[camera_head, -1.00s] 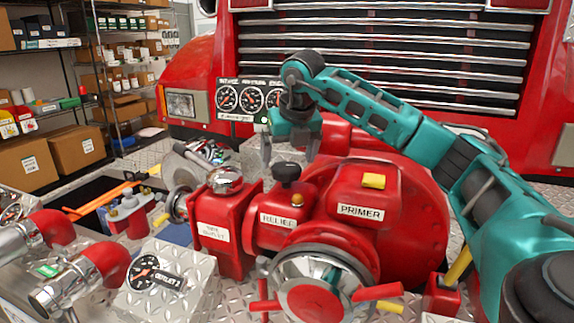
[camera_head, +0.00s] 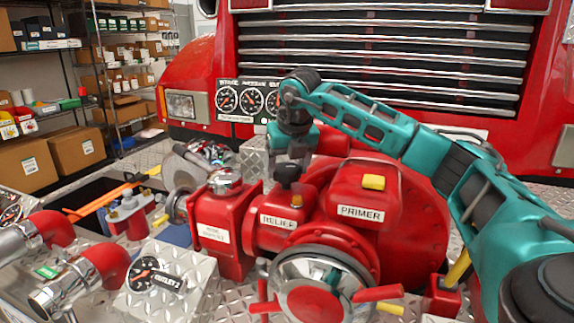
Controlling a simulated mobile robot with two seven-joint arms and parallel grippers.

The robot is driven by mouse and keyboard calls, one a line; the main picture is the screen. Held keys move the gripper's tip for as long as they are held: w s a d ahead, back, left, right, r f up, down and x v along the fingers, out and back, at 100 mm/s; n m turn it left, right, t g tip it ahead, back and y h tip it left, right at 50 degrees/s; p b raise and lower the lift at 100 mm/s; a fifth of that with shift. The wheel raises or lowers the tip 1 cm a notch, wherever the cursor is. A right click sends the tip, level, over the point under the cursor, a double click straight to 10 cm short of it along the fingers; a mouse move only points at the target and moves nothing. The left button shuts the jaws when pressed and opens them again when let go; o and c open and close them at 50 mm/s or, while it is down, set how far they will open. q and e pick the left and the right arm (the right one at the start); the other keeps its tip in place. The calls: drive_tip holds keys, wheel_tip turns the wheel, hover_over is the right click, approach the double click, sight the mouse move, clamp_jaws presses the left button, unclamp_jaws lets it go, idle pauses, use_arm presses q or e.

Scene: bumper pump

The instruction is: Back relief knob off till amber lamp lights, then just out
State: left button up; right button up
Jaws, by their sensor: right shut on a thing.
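The black relief knob (camera_head: 288,173) sits on top of the red housing labelled RELIEF (camera_head: 282,222), left of the PRIMER box. A small amber lamp (camera_head: 297,201) is on the housing just in front of the knob; I cannot tell for sure whether it is lit. My right gripper (camera_head: 289,168) points down from above and is shut on the relief knob, hiding part of it. My left gripper is not in view.
The red PRIMER box (camera_head: 361,211) with a yellow button stands close on the right. A chrome-capped red box (camera_head: 225,222) stands close on the left. A handwheel (camera_head: 318,287) is in front, and several gauges (camera_head: 250,99) are behind.

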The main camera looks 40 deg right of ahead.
drive_tip(key=shift+c, duration=1.3)
drive_tip(key=shift+n+y+p, duration=0.4)
drive_tip(key=shift+n+p, duration=0.15)
drive_tip(key=shift+n, duration=0.55)
drive_tip(key=shift+d+n+y, duration=0.1)
drive_tip(key=shift+n+y, duration=0.2)
drive_tip(key=shift+n, duration=0.4)
drive_tip(key=o, duration=1)
drive_tip(key=shift+r, duration=0.1)
drive_tip(key=p+v, duration=0.1)
drive_tip(key=v, duration=1.1)
drive_tip(key=shift+s+r, duration=0.3)
drive_tip(key=shift+s, duration=0.05)
